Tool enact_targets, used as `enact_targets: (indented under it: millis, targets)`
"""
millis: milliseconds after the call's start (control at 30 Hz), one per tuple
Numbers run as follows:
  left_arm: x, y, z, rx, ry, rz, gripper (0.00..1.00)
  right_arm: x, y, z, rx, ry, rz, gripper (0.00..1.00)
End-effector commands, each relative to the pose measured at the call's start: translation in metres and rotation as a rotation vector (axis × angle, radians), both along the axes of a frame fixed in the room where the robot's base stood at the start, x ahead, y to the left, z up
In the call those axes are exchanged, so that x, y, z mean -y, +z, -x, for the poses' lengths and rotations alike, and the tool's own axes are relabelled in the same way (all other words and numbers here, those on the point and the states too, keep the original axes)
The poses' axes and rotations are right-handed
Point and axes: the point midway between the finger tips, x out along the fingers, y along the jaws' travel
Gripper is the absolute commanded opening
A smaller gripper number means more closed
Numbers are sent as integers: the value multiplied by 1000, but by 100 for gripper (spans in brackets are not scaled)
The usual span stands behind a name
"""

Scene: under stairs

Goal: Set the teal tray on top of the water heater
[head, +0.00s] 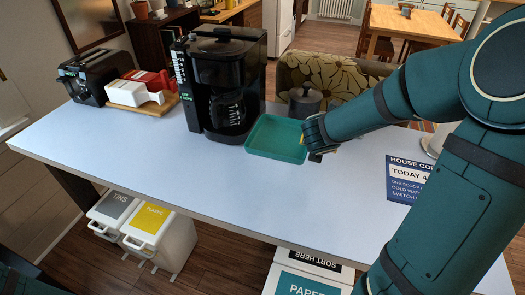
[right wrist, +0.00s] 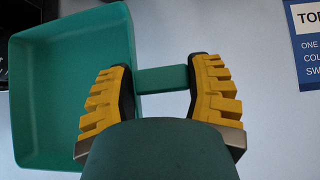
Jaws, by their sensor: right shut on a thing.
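The teal tray (head: 262,138) is shallow with raised walls, and looks level at the table surface in front of the coffee maker; I cannot tell whether it touches the table. My right gripper (head: 313,150) is at its right side. In the right wrist view the tray (right wrist: 40,90) is on the left, and its short teal handle runs between the yellow-padded fingers of the right gripper (right wrist: 163,90), which is shut on it. I cannot pick out a water heater in either view. My left gripper is out of view.
A tall black coffee maker (head: 230,75) stands left of and behind the tray. A grey lidded pot (head: 304,101) is just behind it. A toaster (head: 92,77) and a wooden board (head: 150,104) are farther left. The table's (head: 160,150) front left is clear.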

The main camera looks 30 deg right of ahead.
Motion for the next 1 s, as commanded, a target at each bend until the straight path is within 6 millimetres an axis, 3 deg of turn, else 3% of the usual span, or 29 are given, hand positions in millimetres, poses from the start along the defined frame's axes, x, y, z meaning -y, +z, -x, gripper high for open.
enact_targets:
  millis: [100, 333, 567, 733, 1000]
  targets:
    - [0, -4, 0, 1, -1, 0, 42, 0, -8, 0, -1, -1, 0, 11]
    - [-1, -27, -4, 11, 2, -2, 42, 0, -50, 0, -2, 0, -1, 11]
    - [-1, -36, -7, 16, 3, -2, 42, 0, -70, 0, -2, 0, 0, 11]
    - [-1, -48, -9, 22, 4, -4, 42, 0, -94, 0, -3, 0, -1, 11]
    - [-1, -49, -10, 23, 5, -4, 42, 0, -99, 0, 1, 0, 1, 11]
